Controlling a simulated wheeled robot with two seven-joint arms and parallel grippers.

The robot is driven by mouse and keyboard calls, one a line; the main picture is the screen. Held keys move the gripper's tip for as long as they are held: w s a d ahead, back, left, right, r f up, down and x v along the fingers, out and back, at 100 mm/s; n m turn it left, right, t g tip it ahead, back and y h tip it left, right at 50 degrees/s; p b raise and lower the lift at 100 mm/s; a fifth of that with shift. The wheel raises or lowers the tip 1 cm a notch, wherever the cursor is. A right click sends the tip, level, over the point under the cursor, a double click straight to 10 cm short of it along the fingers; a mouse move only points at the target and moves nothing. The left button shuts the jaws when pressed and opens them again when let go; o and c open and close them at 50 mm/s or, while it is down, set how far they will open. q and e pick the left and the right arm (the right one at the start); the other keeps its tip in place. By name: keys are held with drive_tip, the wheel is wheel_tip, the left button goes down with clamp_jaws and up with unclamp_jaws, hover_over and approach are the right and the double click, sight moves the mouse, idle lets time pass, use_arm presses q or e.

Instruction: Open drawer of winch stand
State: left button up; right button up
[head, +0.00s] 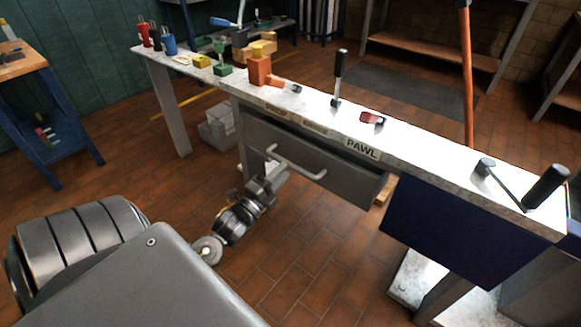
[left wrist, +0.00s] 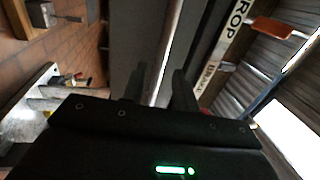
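The winch stand (head: 420,157) has a long pale top running from upper left to lower right. Its grey drawer (head: 337,172) hangs under the top, with a dark gap above its front; it seems to stand slightly out. A pale bar handle (head: 312,176) is on the drawer front. My left gripper (head: 271,168) is at the left end of the handle; whether it touches is unclear. In the left wrist view my left gripper (left wrist: 158,88) has its two dark fingers apart, close to the grey drawer front. My right gripper is not in view.
Labels including PAWL (head: 361,148) run along the stand's edge. Levers, a red piece (head: 372,118) and a black-handled crank (head: 545,187) are on top. A dark blue panel (head: 440,228) hangs right of the drawer. Tiled floor in front is open. A blue workbench (head: 35,120) stands left.

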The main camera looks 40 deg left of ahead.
sight(290, 163)
use_arm(q)
drive_tip(key=shift+w+r+b, duration=0.2)
drive_tip(key=shift+w, duration=0.9)
drive_tip(key=shift+w+r+b, duration=0.15)
drive_tip(key=shift+w+r, duration=0.05)
drive_tip(key=shift+w, duration=0.9)
clamp_jaws()
